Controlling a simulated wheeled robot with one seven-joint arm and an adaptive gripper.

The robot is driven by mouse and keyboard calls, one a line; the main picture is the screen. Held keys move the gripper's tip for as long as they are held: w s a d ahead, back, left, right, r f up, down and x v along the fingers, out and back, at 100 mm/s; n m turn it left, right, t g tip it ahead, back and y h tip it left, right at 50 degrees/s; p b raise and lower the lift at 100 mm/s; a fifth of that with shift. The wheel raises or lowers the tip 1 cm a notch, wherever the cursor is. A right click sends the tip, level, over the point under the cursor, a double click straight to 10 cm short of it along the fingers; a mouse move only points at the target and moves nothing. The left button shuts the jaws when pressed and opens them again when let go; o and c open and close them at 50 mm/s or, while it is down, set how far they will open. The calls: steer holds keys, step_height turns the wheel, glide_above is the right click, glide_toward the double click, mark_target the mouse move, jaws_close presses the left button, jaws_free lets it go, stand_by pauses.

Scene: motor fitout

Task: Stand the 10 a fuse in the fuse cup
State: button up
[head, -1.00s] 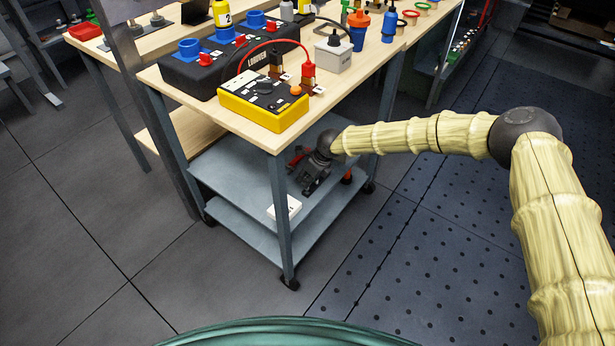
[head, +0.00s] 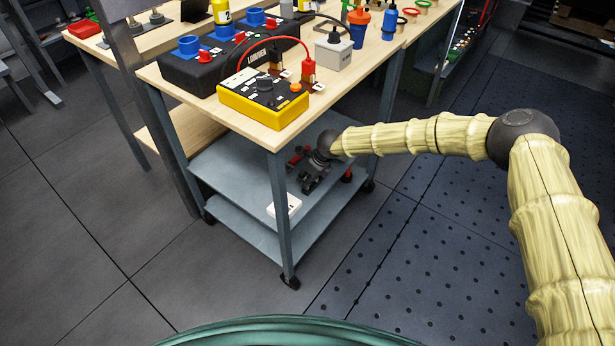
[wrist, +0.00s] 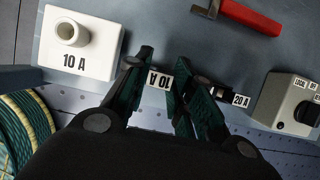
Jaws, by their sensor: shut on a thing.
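The fuse cup is a short white round cup on a white block marked 10 A (wrist: 72,40), at the upper left of the wrist view. The white block also shows on the middle shelf in the head view (head: 285,206). My gripper (wrist: 160,62) is to the right of the block, apart from it. It is shut on the 10 A fuse (wrist: 160,80), whose white label reads upside down between the fingers. The rest of the fuse is mostly hidden. In the head view my gripper (head: 312,179) is low over the shelf, under the tabletop.
A dark piece with a 20 A label (wrist: 240,100) lies right of my gripper. A grey box with a black knob (wrist: 292,105) is further right. A red-handled thing (wrist: 250,16) lies beyond. The bench top (head: 280,135) and its front leg (head: 281,200) are close to the arm.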

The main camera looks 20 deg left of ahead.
steer(key=shift+f+b, duration=0.3)
steer(key=shift+f, duration=0.5)
steer(key=o, duration=0.9)
steer(key=v, duration=1.2)
